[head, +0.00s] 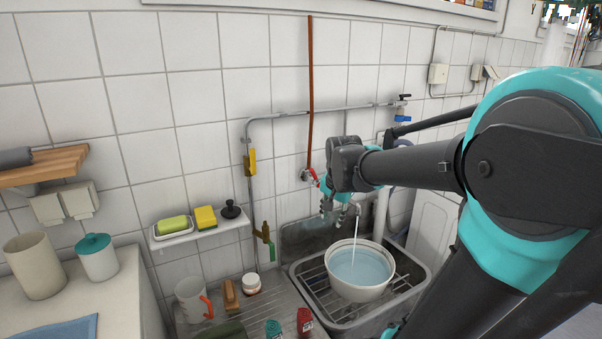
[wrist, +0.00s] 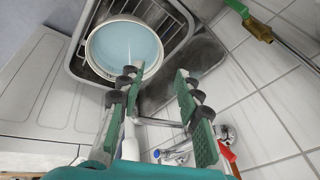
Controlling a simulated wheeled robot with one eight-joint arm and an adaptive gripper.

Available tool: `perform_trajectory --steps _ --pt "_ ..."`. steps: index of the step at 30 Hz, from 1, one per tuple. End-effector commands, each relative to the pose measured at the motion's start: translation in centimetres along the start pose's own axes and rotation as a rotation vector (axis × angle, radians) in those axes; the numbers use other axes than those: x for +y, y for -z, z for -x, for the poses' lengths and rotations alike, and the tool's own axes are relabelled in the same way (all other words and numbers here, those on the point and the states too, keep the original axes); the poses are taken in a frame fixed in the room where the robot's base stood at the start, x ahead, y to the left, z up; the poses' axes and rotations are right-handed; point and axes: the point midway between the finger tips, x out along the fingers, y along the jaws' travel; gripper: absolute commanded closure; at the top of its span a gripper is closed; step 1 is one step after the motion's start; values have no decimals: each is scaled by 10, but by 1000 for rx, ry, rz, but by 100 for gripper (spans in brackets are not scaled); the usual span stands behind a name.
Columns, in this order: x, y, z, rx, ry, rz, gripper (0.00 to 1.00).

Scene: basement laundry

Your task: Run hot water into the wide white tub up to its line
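The wide white tub (head: 388,277) stands in the metal sink and holds bluish water; it also shows in the wrist view (wrist: 91,50). A thin stream falls from above into it. I cannot make out its fill line. My gripper (head: 341,207) is above the back of the sink. In the wrist view my gripper (wrist: 160,85) is open and empty, with a clear gap between its fingers. A chrome spout (wrist: 160,122) shows behind that gap. A tap with a red lever (wrist: 229,156) and a blue lever (wrist: 179,148) is at the wall. In the head view the red lever (head: 314,178) is left of my wrist.
The sink (head: 416,287) has a wire rack under the tub. A pipe with a green-handled valve (head: 271,250) and a yellow handle (head: 250,161) runs left of it.

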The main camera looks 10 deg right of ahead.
Motion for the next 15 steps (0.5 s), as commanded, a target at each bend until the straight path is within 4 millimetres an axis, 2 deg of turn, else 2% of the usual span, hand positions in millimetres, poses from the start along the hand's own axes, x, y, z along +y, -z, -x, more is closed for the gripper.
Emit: perform_trajectory --steps 1,6,9,12,15 --pt "-17 15 13 1 0 -69 66" --pt "-78 64 71 8 -2 -401 66" --pt "-108 87 106 13 -1 -595 66" --pt "-130 102 134 16 0 -752 66" --pt "-143 111 154 19 1 -858 66"
